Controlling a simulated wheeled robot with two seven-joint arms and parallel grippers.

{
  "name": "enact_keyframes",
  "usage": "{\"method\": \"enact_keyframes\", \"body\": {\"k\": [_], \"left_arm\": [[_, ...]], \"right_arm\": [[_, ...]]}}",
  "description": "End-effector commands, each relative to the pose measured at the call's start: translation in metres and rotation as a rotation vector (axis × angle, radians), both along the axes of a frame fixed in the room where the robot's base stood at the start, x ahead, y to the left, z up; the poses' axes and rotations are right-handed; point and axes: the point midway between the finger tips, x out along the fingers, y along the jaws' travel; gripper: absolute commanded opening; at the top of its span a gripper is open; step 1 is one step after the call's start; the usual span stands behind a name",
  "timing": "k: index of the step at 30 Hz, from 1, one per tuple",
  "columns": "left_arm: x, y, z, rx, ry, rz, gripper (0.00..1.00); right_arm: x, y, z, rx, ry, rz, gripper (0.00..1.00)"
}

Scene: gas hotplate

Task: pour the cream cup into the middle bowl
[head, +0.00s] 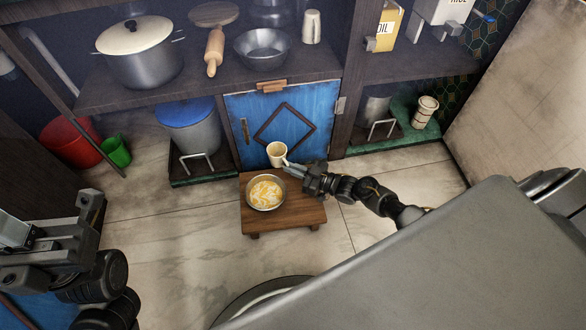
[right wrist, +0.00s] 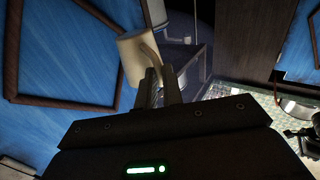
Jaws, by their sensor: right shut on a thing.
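The cream cup (head: 277,152) is pale with a handle and sits just above the back edge of the small wooden table, in front of the blue door. My right gripper (head: 289,166) is shut on its handle. In the right wrist view the cup (right wrist: 138,56) looks tilted, its handle between the fingers (right wrist: 161,80). A bowl (head: 250,202) stands on the table, in front of the cup. It holds a swirled yellow and white mix. The inside of the cup is hard to make out. My left gripper (head: 25,235) is at the lower left, away from the table; its fingertips are unclear.
The low wooden table (head: 301,211) has bare room right of the bowl. Behind it are the blue door (head: 300,115) and a shelf with a lidded pot (head: 140,65), rolling pin (head: 214,52) and metal bowl (head: 262,49). Red (head: 68,143) and green (head: 116,152) buckets stand left.

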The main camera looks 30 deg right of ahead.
Motion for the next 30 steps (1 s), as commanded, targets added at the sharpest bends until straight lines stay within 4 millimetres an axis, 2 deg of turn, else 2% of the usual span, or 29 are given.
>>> {"method": "enact_keyframes", "body": {"k": [5,15,26,30], "left_arm": [[0.000,0.000,0.009,-0.001,-0.002,0.000,0.00],[0.000,0.000,0.040,0.000,-0.001,0.000,0.00],[0.000,0.000,0.038,0.000,0.000,0.000,0.00],[0.000,0.000,0.034,-0.001,0.009,0.000,0.00]], "right_arm": [[0.000,0.000,0.010,0.000,-0.003,0.000,0.00],[0.000,0.000,0.042,-0.001,-0.002,0.000,0.00],[0.001,0.003,0.042,0.000,-0.004,-0.002,0.00],[0.007,0.025,0.059,0.005,-0.007,-0.027,0.00]]}}
